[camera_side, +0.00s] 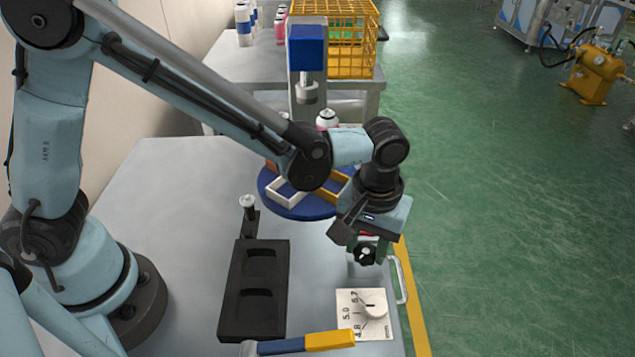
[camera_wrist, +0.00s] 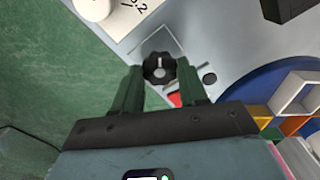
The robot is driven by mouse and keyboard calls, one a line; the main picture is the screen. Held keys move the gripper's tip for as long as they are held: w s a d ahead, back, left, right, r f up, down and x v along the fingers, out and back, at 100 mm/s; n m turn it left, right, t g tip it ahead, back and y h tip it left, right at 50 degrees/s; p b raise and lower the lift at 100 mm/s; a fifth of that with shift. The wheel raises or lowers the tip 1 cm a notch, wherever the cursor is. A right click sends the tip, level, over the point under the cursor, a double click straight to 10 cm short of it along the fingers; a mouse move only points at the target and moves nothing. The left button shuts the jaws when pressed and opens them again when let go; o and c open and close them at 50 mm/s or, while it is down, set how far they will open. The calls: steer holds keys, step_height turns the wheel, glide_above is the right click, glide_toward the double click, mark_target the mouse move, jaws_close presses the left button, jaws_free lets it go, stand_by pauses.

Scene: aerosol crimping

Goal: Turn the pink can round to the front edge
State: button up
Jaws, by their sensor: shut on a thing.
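The round blue turntable (camera_side: 300,211) carries white (camera_side: 284,195) and orange (camera_side: 331,185) frames. A can with a white top and a little pink or red below it (camera_side: 327,120) shows behind my arm; most of it is hidden. A pink surface, likely that can, shows at the lower right of the wrist view (camera_wrist: 295,158). My gripper (camera_side: 366,252) points down at the right of the bench, beside the turntable. In the wrist view its green fingers (camera_wrist: 159,76) are closed around a black lobed knob (camera_wrist: 158,66). A small red part (camera_wrist: 174,99) lies near the knob.
A white dial plate (camera_side: 349,324) sits in front of my gripper. A black two-pocket tray (camera_side: 254,325) and a blue-and-orange lever (camera_side: 300,344) are at the front. A blue-headed press (camera_side: 307,47) stands behind the turntable. A yellow crate (camera_side: 350,60) is farther back.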

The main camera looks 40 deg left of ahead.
mark_target(367, 251)
steer(key=m, duration=0.5)
steer(key=shift+m, duration=2.5)
steer(key=o, duration=1.1)
steer(key=shift+c, duration=0.2)
step_height(367, 251, up, 12)
steer(key=shift+r, duration=0.1)
